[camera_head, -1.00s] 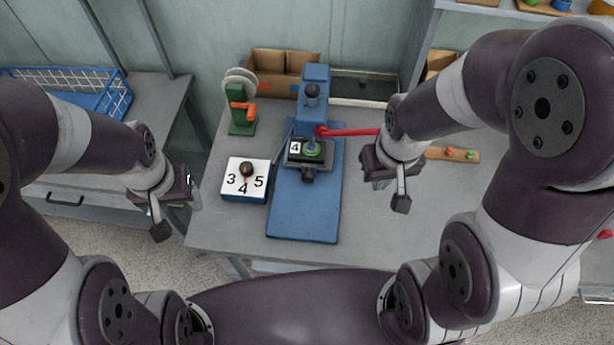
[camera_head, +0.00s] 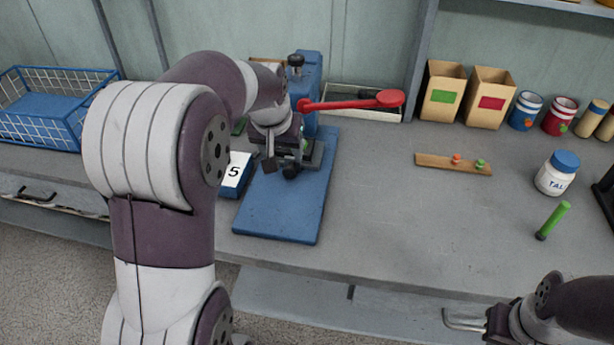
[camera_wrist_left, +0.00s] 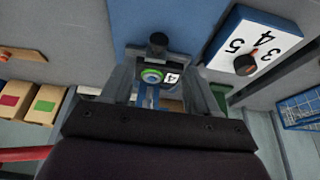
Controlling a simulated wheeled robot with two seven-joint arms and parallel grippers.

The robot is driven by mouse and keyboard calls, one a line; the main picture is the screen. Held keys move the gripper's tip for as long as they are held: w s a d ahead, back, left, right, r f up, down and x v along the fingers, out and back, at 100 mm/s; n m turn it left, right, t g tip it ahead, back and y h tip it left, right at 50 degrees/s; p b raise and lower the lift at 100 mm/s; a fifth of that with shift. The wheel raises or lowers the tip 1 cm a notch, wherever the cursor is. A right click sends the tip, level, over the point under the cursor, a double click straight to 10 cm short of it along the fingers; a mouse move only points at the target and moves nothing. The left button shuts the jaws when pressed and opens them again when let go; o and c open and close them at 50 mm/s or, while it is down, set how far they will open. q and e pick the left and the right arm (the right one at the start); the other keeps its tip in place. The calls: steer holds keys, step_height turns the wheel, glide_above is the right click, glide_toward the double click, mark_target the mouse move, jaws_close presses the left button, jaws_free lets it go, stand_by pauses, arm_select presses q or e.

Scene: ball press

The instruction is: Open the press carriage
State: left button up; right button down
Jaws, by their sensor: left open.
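The blue press (camera_head: 285,210) stands on the bench with its red lever (camera_head: 350,102) pointing right. Its dark carriage (camera_head: 317,155) sits at the foot of the column, mostly hidden behind my left gripper (camera_head: 286,160). In the left wrist view, the carriage's dark round knob (camera_wrist_left: 158,40) lies just beyond and between the open fingers of my left gripper (camera_wrist_left: 158,80). A green-ringed round piece (camera_wrist_left: 152,75) and a label reading 4 (camera_wrist_left: 172,78) show on the carriage. I cannot tell whether the fingers touch it. My right gripper (camera_head: 466,320) is at the lower right, its jaws unclear.
A numbered selector box (camera_head: 234,172) stands left of the press, partly hidden. Right of it are a wooden strip with pegs (camera_head: 453,164), a white jar (camera_head: 557,174), a green stick (camera_head: 553,220), and cardboard bins (camera_head: 443,92) at the back. The bench between is clear.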

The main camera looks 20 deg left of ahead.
mark_target(289, 169)
arm_select(q)
steer(key=b+x, duration=0.1)
steer(key=x, duration=0.8)
steer(key=shift+w+d+f, duration=0.1)
steer(key=shift+w+f, duration=0.1)
steer(key=shift+f, duration=0.1)
arm_select(e)
steer(key=shift+d+f, duration=0.15)
steer(key=shift+f, duration=0.65)
arm_select(q)
steer(key=shift+c, duration=0.2)
